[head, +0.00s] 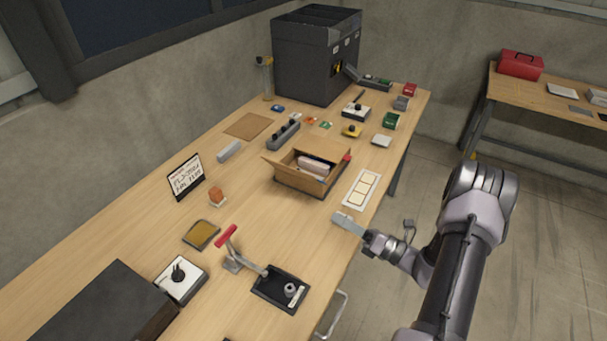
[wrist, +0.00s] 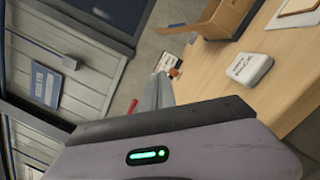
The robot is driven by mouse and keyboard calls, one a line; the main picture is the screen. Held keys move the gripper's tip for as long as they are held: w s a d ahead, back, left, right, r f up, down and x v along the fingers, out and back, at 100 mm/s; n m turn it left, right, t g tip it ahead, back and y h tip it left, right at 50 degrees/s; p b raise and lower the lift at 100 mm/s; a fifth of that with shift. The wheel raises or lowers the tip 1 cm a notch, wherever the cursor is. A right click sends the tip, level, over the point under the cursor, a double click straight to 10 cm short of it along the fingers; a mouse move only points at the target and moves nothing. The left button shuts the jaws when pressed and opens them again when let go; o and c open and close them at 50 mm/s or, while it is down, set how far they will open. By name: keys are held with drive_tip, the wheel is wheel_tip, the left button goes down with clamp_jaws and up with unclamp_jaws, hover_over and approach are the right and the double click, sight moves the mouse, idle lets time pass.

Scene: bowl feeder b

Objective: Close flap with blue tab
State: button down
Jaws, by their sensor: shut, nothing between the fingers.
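An open cardboard box (head: 300,178) stands near the middle of the bench with flaps folded outward and a pale pink item (head: 314,167) inside. A small red tab shows at its right end. I cannot make out a blue tab in either view. Part of the box (wrist: 225,15) shows at the top of the wrist view. My gripper (head: 347,221) is in front of the box, near the bench's front edge, apart from it. Its fingers (wrist: 157,93) are shut and empty in the wrist view.
A tray of cream cards (head: 362,190) lies between the box and the front edge. A grey control block (head: 283,134) stands behind the box. A white lettered case (wrist: 250,68) shows in the wrist view.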

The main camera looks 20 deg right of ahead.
drive_tip(key=shift+s+d+f+m+t+h, duration=0.15)
drive_tip(key=shift+d+f+m+t+h, duration=0.6)
drive_tip(key=shift+d+f+m, duration=0.35)
drive_tip(key=shift+f+m+h, duration=0.35)
drive_tip(key=shift+m, duration=0.05)
drive_tip(key=b+x, duration=0.2)
drive_tip(key=x, duration=0.8)
drive_tip(key=shift+a, duration=0.1)
drive_tip(key=w+d+r, duration=0.1)
drive_tip(key=d+r, duration=0.1)
drive_tip(key=shift+w+d+r+b, duration=0.25)
drive_tip(key=shift+w+d+b, duration=0.1)
drive_tip(key=shift+w+b, duration=0.05)
